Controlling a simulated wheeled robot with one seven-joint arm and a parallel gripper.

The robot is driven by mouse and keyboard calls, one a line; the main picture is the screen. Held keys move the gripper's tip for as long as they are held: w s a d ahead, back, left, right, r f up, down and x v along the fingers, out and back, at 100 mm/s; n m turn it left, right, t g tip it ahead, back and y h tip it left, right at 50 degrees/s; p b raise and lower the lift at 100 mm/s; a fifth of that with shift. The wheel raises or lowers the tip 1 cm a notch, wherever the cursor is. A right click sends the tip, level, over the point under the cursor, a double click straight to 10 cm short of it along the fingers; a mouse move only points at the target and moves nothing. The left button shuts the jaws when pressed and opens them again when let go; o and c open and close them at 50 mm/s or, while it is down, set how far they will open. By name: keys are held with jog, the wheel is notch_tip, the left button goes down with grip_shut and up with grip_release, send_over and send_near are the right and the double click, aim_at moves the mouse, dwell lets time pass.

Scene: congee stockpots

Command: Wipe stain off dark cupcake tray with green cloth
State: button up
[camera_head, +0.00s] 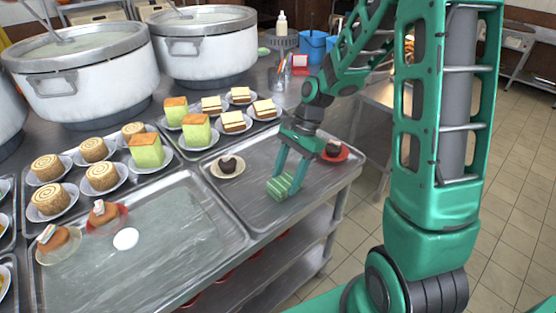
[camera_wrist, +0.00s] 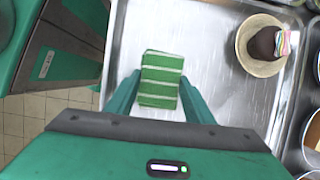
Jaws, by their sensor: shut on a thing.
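My gripper (camera_head: 287,180) is shut on the green cloth (camera_head: 280,187), a small block with pale stripes. The cloth shows between the two fingers in the wrist view (camera_wrist: 160,78). It is low over the dark cupcake tray (camera_head: 250,155), a shallow metal tray; I cannot tell whether it touches the tray. One dark cupcake (camera_head: 228,164) sits on a cream plate at the tray's left, and also shows at the upper right of the wrist view (camera_wrist: 266,42). Another dark cupcake (camera_head: 333,149) sits on a red plate at the right. No stain stands out on the visible tray surface.
A tray (camera_head: 185,270) at the left holds brown cakes and a white round thing (camera_head: 126,239). Trays behind hold roll cakes (camera_head: 47,167), green cakes (camera_head: 146,150) and layered cakes (camera_head: 233,122). Large stockpots (camera_head: 85,85) stand at the back. The counter's edge is right of the cupcake tray.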

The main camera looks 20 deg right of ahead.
aim_at(283, 182)
jog(key=shift+a, duration=0.2)
jog(key=shift+s+a, duration=0.2)
jog(key=shift+a, duration=0.15)
jog(key=shift+a+r, duration=0.15)
jog(key=shift+r, duration=3.85)
